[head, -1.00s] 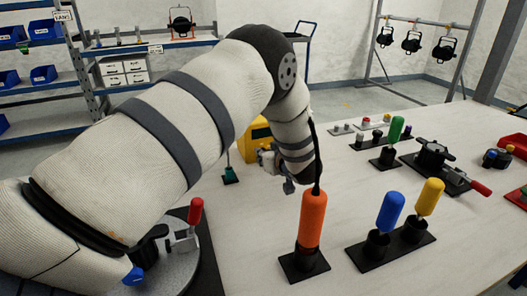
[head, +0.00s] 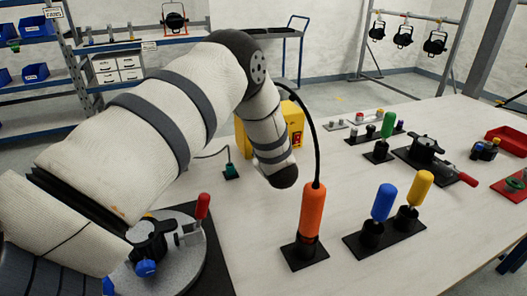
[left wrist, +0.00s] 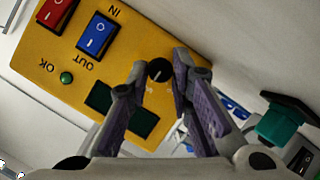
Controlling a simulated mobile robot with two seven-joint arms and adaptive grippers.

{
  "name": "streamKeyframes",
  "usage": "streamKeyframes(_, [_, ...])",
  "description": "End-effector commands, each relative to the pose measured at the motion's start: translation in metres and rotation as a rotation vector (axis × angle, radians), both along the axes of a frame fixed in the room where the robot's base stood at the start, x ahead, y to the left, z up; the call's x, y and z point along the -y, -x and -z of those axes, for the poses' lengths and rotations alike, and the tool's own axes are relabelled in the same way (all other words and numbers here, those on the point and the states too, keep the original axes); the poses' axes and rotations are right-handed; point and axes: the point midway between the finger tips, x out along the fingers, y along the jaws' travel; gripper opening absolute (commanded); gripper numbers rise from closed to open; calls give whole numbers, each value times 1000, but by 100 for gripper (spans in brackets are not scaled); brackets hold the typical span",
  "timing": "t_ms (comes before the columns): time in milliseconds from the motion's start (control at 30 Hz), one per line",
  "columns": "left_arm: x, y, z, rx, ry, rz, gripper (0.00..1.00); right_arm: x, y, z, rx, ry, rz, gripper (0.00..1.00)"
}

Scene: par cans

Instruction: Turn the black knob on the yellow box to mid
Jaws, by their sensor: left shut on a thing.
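The yellow box (head: 294,115) stands on the table in the head view, largely hidden by my left arm. In the left wrist view the yellow box (left wrist: 65,58) fills the upper left. Its black knob (left wrist: 159,70), with a white pointer line, sits near the box's edge. My left gripper (left wrist: 160,72) has one finger on each side of the knob and is shut on it. Faint marks beside the knob are too small to read. In the head view this gripper is hidden behind my arm. My right gripper is in neither view.
The box also bears a blue switch (left wrist: 97,35), a green light (left wrist: 67,78) and a dark panel (left wrist: 121,108). A teal plug (left wrist: 281,123) is nearby. An orange cylinder (head: 312,213) with a cable and a blue handle (head: 384,202) stand in front.

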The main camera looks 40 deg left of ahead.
Motion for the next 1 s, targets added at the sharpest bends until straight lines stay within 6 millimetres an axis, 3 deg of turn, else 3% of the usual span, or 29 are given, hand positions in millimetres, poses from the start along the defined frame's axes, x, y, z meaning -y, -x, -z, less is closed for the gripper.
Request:
streamKeyframes(367, [-1, 0, -1, 5, 0, -3, 0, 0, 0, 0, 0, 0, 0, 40])
streamKeyframes(400, [-1, 0, -1, 5, 0, -2, 27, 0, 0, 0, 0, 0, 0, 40])
streamKeyframes(467, [-1, 0, -1, 5, 0, -2, 40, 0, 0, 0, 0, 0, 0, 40])
streamKeyframes(767, [0, 0, -2, 3, 0, -1, 40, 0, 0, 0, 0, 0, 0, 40])
streamKeyframes(867, [-1, -1, -16, 8, 0, -1, 40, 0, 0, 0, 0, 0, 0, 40])
streamKeyframes(1000, [0, -1, -52, 10, 1, -1, 40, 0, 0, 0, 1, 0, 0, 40])
